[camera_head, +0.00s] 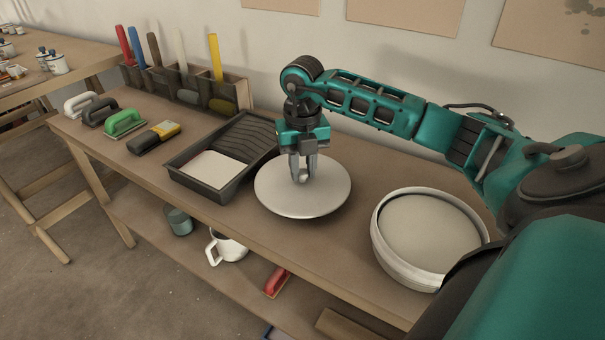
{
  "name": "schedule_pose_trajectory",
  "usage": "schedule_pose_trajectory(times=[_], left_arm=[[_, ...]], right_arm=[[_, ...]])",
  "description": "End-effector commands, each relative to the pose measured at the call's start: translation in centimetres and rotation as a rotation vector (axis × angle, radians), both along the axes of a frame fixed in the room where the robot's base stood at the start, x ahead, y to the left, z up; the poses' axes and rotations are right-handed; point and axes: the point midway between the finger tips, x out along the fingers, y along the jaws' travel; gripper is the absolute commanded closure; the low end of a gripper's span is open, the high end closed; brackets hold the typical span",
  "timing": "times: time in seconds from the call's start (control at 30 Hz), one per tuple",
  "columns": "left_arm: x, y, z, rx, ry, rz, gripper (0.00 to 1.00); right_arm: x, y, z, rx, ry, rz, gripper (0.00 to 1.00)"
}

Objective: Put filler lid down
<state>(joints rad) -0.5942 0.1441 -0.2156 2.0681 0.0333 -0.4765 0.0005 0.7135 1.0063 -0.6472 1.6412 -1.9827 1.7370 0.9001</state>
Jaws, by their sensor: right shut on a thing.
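The filler lid (275,193) is a round pale grey disc with a knob at its middle. It is level, over the table between the black tray and the filler tub; whether it touches the table I cannot tell. My right gripper (303,172) points down from above and is shut on the lid's knob. The filler tub (381,240) is a wide white round container at the right, open and showing pale filler (428,228) inside. My left gripper is not in view.
A black paint tray (179,175) with a white pool lies left of the lid. The table's front edge (200,210) is close; a mug (228,248) and red float (277,281) are below.

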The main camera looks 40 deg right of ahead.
Motion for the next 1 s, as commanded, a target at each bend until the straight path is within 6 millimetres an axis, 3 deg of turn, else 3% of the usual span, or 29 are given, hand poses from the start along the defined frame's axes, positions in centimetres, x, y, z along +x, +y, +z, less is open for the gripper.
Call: schedule_pose_trajectory(times=[0.1,0.47,0.5,0.77,1.0], left_arm=[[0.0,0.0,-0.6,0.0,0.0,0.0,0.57],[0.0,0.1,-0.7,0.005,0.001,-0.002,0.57],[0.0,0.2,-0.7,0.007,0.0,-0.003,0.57],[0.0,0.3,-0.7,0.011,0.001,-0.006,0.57],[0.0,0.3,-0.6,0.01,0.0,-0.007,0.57]], right_arm=[[0.0,0.1,-1.8,0.002,0.001,0.0,1.0],[0.0,0.0,-2.1,0.001,0.0,0.0,1.0],[0.0,0.0,-2.2,0.001,0.0,0.0,0.73],[0.0,0.0,-2.1,0.0,0.001,0.0,0.49],[0.0,0.0,-2.0,0.001,0.0,0.0,0.49]])
